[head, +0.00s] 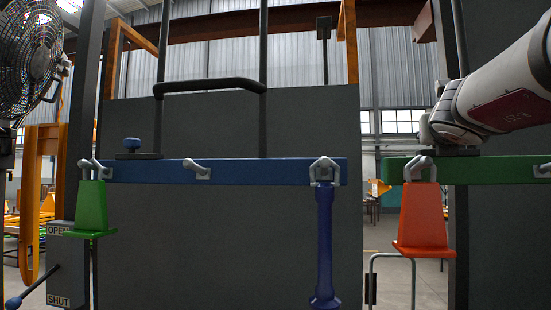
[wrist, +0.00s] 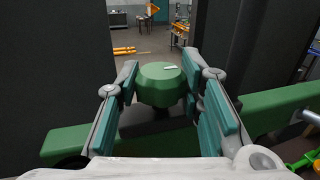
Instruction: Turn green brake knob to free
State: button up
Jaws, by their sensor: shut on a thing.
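The green brake knob (wrist: 160,88) stands on the green bar (wrist: 75,140) in the wrist view. A short white mark on its top points to the right in that view. My gripper (wrist: 161,76) has its teal-padded fingers on either side of the knob and is shut on it. In the head view my gripper (head: 440,127) is at the right, low over the green bar (head: 394,170). The knob cannot be made out there, behind my gripper. No label for the free position is legible.
An orange tapered block (head: 421,222) hangs from the green bar. The blue bar (head: 250,172) carries a blue knob (head: 131,145), a green block (head: 91,208) and a blue handle (head: 324,250). A lever box (head: 60,265) marked OPEN and SHUT and a fan (head: 28,55) are at left.

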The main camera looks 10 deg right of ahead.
jog(key=shift+m+g+h+b, duration=0.4)
jog(key=shift+m+h+b, duration=0.1)
jog(key=shift+h+b, duration=0.2)
jog(key=o, duration=1.2)
jog(key=v, duration=1.2)
